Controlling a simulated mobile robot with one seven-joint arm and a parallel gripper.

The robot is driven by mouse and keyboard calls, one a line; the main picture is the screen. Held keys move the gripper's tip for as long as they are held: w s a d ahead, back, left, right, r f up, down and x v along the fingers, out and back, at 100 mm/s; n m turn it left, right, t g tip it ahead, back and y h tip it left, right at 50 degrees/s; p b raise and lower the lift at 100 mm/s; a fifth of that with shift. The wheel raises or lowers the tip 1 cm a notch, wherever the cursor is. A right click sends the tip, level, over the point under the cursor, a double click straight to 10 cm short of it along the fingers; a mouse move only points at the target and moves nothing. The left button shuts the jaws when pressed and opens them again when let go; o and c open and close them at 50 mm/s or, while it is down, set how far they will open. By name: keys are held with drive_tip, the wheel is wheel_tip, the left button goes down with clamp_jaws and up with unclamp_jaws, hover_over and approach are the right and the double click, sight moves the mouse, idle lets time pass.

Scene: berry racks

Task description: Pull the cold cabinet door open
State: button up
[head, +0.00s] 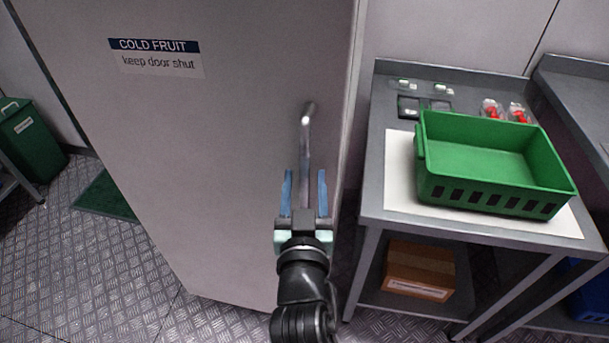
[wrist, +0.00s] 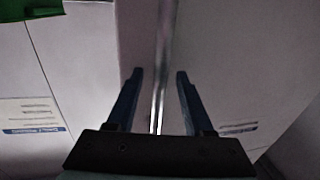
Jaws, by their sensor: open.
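The cold cabinet door (head: 225,150) is a tall pale grey panel with a "COLD FRUIT, keep door shut" sign (head: 155,58) near its top. No gap shows along its edge in the head view. Its handle (head: 306,130) is a vertical metal bar near the door's right edge. My gripper (head: 305,176) is open, with its two blue fingers on either side of the handle's lower part as seen from the head. In the wrist view the handle (wrist: 161,55) runs between the open fingers (wrist: 160,73). Neither finger visibly touches it; the depth between them is hard to tell.
Right of the cabinet stands a metal table (head: 372,190) bearing a green crate (head: 495,188) and red-topped punnets (head: 491,110). A cardboard box (head: 418,270) sits on its lower shelf. A green bin (head: 30,140) and green mat (head: 105,197) lie left. Floor (head: 90,270) before the door's left is clear.

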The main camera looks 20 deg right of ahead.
drive_tip(key=shift+w+d, duration=0.25)
drive_tip(key=shift+w, duration=0.3)
clamp_jaws()
idle(1.1)
